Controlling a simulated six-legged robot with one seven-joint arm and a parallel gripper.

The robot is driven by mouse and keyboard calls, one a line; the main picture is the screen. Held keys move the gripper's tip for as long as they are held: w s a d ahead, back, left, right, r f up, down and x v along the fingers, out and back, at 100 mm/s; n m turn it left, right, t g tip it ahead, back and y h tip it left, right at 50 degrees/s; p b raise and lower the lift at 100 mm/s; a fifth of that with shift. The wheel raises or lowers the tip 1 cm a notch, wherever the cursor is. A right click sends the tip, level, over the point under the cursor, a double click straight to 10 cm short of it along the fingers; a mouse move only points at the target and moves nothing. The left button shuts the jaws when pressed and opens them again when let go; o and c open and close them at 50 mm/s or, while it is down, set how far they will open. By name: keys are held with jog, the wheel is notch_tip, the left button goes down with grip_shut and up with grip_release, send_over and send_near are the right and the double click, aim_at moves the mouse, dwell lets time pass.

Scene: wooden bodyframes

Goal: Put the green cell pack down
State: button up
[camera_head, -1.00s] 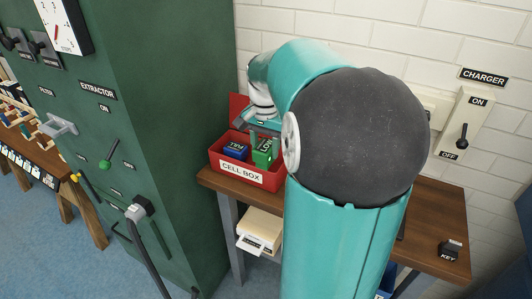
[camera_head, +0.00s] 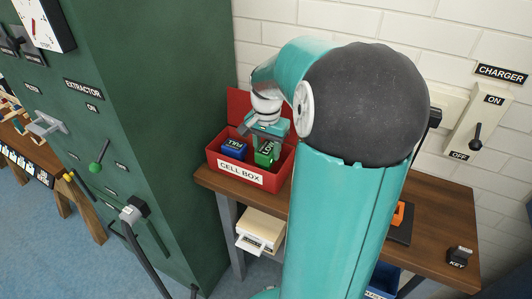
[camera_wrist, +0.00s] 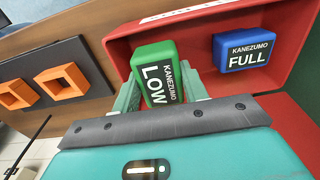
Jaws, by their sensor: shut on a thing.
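The green cell pack (camera_wrist: 160,75), marked LOW, is between the fingers of my gripper (camera_wrist: 168,92) in the wrist view, and the gripper is shut on it. In the head view the green pack (camera_head: 266,153) is at the right part of the red cell box (camera_head: 240,179), partly covered by my gripper (camera_head: 265,137). I cannot tell whether it touches the box floor. The blue cell pack (camera_head: 234,149), marked FULL, sits in the box to its left; in the wrist view it (camera_wrist: 248,52) is to the right, apart from the green pack.
The red box stands on a wooden table (camera_head: 425,235) with its red lid up behind. An orange-framed dark holder (camera_wrist: 65,80) is on the table beside the box. A key block (camera_head: 460,256) lies at the right. A green cabinet (camera_head: 140,120) rises close on the left.

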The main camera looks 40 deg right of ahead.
jog(key=f, duration=0.2)
jog(key=w+f, duration=0.1)
jog(key=shift+d+f, duration=0.35)
jog(key=shift+d, duration=0.05)
jog(key=shift+s+f, duration=0.15)
jog(key=shift+w+f, duration=0.15)
jog(key=shift+w, duration=0.15)
jog(key=shift+s, duration=0.25)
jog(key=shift+w+f, duration=0.1)
jog(key=o, duration=0.9)
jog(key=shift+w, duration=0.1)
jog(key=shift+o, duration=0.9)
